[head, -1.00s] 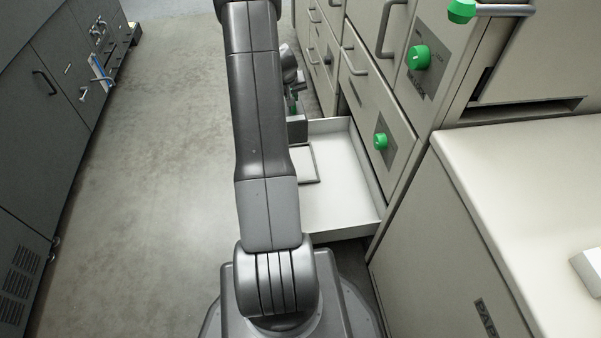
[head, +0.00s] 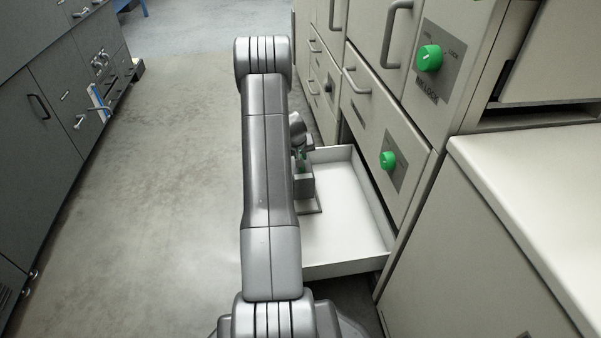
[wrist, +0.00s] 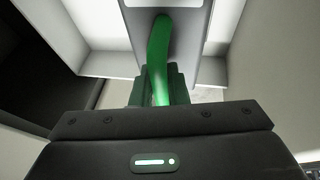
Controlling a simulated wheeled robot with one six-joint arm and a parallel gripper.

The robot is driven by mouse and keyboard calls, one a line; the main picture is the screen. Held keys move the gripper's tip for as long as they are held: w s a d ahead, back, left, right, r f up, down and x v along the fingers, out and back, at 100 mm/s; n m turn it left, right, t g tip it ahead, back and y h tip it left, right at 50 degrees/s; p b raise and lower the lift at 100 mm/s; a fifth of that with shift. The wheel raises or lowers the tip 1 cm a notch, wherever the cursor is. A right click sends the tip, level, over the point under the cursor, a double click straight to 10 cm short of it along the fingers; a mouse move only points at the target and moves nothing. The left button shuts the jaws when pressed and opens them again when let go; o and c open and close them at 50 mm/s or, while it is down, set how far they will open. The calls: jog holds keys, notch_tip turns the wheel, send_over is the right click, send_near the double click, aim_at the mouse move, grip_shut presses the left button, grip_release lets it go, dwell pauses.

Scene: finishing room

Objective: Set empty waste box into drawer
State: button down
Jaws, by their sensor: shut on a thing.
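The waste box (head: 304,192) is a small grey box, partly hidden behind my arm in the head view. It is at the left side of the open drawer (head: 350,240), over a dark-edged patch on the drawer floor. I cannot tell whether it touches the floor. In the wrist view the grey box (wrist: 196,70) shows at the top, with a green handle (wrist: 158,55). My gripper (wrist: 160,88) is shut on that handle. In the head view my gripper (head: 301,155) shows only partly beside the arm. The inside of the box is hidden.
The pale cabinet with a green knob (head: 388,160) rises right of the drawer. A pale counter (head: 535,180) stands at the right. Dark cabinets (head: 50,110) line the left. The floor between is clear. The right part of the drawer is bare.

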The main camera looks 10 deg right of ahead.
jog(key=shift+f+b, duration=1)
jog(key=shift+f, duration=1.35)
jog(key=shift+f+b, duration=0.35)
jog(key=shift+b, duration=0.1)
jog(key=c, duration=1.4)
grip_release()
jog(key=shift+r, duration=0.15)
jog(key=shift+r+p, duration=0.25)
jog(key=shift+p, duration=0.2)
jog(key=p+v, duration=0.3)
jog(key=v, duration=0.9)
